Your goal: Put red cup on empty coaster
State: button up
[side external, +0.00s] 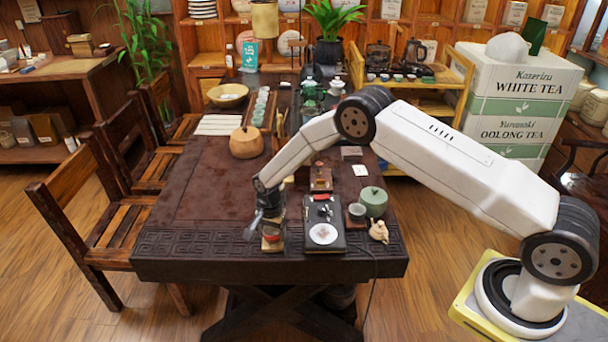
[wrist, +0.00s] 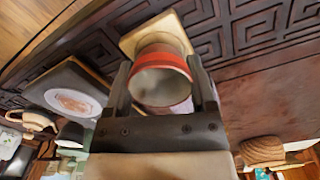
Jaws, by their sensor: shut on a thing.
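The red cup (wrist: 162,75) is between the two fingers of my gripper (wrist: 160,72) in the wrist view; a finger lies against each side. Its rim is red and its inside pale. A tan square coaster (wrist: 180,19) shows just beyond the cup, partly hidden by it. I cannot tell whether the cup touches it. In the side external view my gripper (side external: 266,222) is low at the table's front edge, and the red cup (side external: 271,241) shows small beneath it. Another cup, grey (side external: 357,210), stands on a small brown coaster to the right.
A black tray (side external: 324,212) with a white disc (side external: 323,234) lies right of my gripper. The table (side external: 195,190) is clear to the left.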

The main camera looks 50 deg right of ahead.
jog(key=shift+f, duration=0.15)
jog(key=o, duration=1.2)
jog(key=shift+c, duration=0.2)
jog(key=shift+r, duration=0.2)
notch_tip(320, 180, up, 12)
